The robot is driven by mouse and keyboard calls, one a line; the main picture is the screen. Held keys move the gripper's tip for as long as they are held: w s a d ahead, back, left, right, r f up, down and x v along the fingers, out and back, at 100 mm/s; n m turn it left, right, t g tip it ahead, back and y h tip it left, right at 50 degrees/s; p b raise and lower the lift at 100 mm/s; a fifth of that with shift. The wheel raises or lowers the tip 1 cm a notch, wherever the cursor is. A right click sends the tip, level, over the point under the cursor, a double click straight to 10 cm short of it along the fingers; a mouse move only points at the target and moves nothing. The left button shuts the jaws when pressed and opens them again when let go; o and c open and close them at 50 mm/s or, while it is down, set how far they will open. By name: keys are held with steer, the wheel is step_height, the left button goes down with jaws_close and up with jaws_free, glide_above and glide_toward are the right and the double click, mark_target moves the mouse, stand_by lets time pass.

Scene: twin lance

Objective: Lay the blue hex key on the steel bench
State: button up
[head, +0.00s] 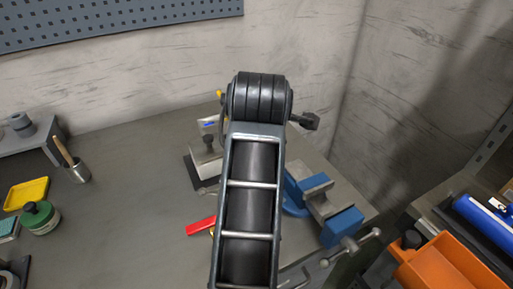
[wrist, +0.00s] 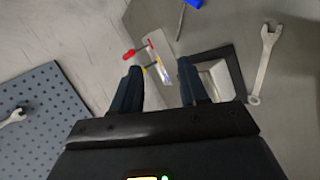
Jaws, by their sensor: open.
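A small blue piece, likely the blue hex key (head: 209,124), shows at the top of a pale upright holder (head: 207,148) left of my arm in the head view. In the wrist view a blue patch (wrist: 165,88) shows at the holder (wrist: 161,46), beside yellow and red pieces; its shape is too small to make out. My gripper (wrist: 160,66) is open, its two fingers apart on either side of the coloured pieces, with nothing clearly held. In the head view my arm hides the fingers. The grey steel bench (head: 125,185) is wide and flat.
A blue vise (head: 340,225) stands at the bench's right. A red-handled tool (head: 200,226) lies near my arm. A wrench (wrist: 264,55) lies beside the holder's dark base. A yellow tray (head: 27,193), green jar (head: 40,217) and cup (head: 79,172) stand left. The bench's left-middle is clear.

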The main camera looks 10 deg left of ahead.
steer(key=s+d+f+n+t+h, duration=0.2)
steer(key=d+h, duration=0.6)
steer(key=d, duration=1.3)
steer(key=s+d+r+n+t+h, duration=0.25)
steer(key=s+d+n, duration=0.25)
steer(key=d, duration=0.3)
steer(key=s+d+r+n+t+h, duration=0.1)
steer(key=s+d+n+h, duration=0.35)
steer(key=d, duration=0.35)
steer(key=s+n+t+y, duration=0.75)
steer(key=s+n, duration=0.85)
steer(key=n, duration=0.6)
steer(key=s+a+f+n+g+y, duration=0.2)
steer(key=s+a+n, duration=0.1)
steer(key=s+n, duration=0.3)
steer(key=s+a+f+n+g+y, duration=0.2)
steer(key=s+a+f+n+g, duration=0.1)
steer(key=s+n, duration=0.3)
steer(key=s+a+f+n+g+y, duration=0.2)
steer(key=s+a+f+n+g, duration=0.1)
steer(key=s+n, duration=0.4)
steer(key=s, duration=0.2)
steer(key=shift+s+f, duration=0.2)
steer(key=shift+s, duration=0.2)
